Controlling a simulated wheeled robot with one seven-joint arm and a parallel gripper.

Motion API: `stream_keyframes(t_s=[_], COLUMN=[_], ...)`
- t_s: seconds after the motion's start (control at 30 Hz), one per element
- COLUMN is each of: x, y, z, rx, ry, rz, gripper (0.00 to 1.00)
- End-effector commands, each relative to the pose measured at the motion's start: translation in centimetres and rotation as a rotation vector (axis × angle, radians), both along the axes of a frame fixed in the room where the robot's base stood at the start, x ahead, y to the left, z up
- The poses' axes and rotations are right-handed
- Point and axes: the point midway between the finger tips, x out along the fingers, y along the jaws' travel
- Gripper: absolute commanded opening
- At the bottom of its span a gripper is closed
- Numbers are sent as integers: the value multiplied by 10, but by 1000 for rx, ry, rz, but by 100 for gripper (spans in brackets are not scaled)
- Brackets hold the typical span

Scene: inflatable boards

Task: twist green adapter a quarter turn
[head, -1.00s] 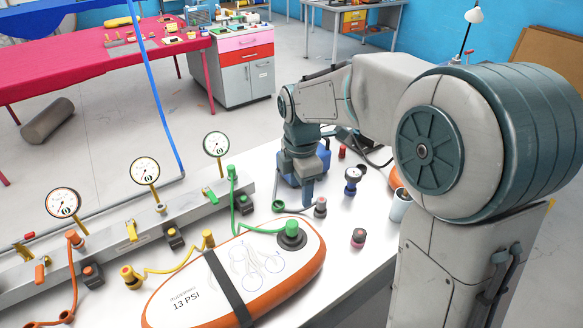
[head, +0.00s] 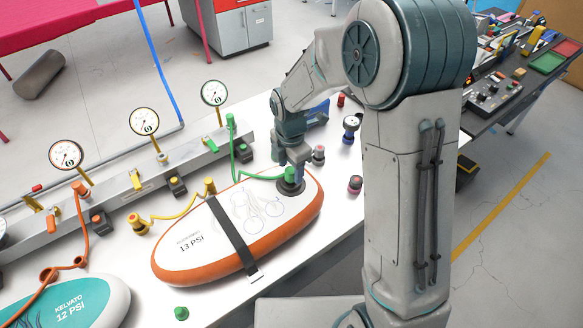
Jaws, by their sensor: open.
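The green adapter (head: 290,173) sits on the dark round valve at the right end of the orange-edged board (head: 190,257) marked 13 PSI. A green hose (head: 247,154) runs from it back to the manifold. My gripper (head: 291,172) is right over the adapter, pointing down, with its jaws open. The fingers overlap the adapter in the head view and hide part of it. I cannot tell whether they touch it.
Behind stands a manifold rail (head: 120,190) with gauges and coloured hoses. A teal board (head: 75,302) marked 12 PSI lies at the lower left. A loose green cap (head: 181,313) lies at the front. Several small fittings stand right of my gripper.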

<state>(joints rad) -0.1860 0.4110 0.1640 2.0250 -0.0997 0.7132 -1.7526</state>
Motion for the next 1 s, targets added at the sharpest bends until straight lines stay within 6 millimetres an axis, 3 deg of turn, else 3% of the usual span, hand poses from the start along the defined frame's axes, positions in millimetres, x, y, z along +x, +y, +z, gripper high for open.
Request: stream_keyframes(t_s=[0.2,0.47,0.67,0.73,0.77,0.8,1.0], x=[-1,0,0,0,0,0,0], y=[0,0,0,0,0,0,0], z=[-15,-16,-16,-15,-15,-15,-14], rx=[-1,0,0,1,1,1,1], ry=[1,0,0,-1,-1,-1,-1], rz=[1,0,0,0,0,0,50], gripper=[55,55,5,5,21,10,9])
